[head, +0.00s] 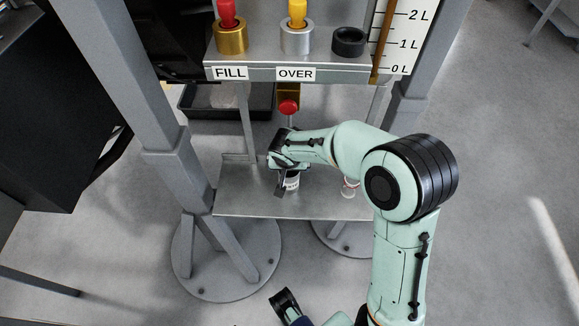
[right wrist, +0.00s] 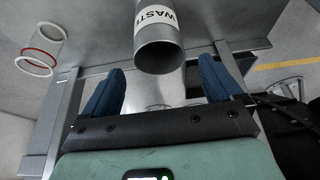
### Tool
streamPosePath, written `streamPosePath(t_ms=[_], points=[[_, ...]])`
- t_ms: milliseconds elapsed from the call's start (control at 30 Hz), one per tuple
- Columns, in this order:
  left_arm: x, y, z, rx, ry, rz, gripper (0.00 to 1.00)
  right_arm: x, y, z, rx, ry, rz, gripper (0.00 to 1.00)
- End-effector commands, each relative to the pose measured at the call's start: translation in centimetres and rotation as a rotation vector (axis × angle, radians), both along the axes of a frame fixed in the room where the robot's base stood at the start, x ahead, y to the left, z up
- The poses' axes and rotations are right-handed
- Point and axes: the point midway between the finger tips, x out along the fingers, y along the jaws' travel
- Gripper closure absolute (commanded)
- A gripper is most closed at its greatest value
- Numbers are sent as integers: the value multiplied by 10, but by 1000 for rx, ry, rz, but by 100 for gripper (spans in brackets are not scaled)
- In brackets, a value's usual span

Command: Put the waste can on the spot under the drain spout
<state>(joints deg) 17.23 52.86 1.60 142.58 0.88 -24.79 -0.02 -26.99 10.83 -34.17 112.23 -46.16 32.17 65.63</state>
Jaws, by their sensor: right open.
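The waste can (head: 292,183) is a small grey cylinder with a white label, on the lower shelf (head: 240,203); my right gripper partly hides it in the head view. My right gripper (head: 283,178) is right at the can. In the right wrist view the can (right wrist: 160,50) shows its open mouth and WASTE label between the two spread blue fingers, with a gap on both sides. The drain (head: 289,106), with a red knob, hangs under the upper shelf behind the gripper. The marked spot cannot be made out. My left gripper (head: 284,300) is low in front, its fingers unclear.
A clear cup with a red ring (head: 350,188) stands on the lower shelf right of the can; it also shows in the right wrist view (right wrist: 40,50). A black tray (head: 225,112) lies behind. Stand legs (head: 178,165) flank the shelf. FILL and OVER fittings stand above.

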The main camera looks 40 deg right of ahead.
Motion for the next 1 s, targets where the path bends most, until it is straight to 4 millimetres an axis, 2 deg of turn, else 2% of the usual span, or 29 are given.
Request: streamPosePath(t_ms=[33,100,300,900,1000], points=[[-1,0,4,0,2,-1,57,-3,3,13,3,-3,3,7],[-2,0,6,0,6,-1,57,-7,6,24,1,-3,1,7],[-4,0,8,-2,13,-2,57,-13,11,43,0,0,1,7],[-4,0,8,-2,13,-2,57,-15,12,45,0,2,1,7],[-4,0,11,-2,13,-2,57,-16,16,40,4,16,17,7]])
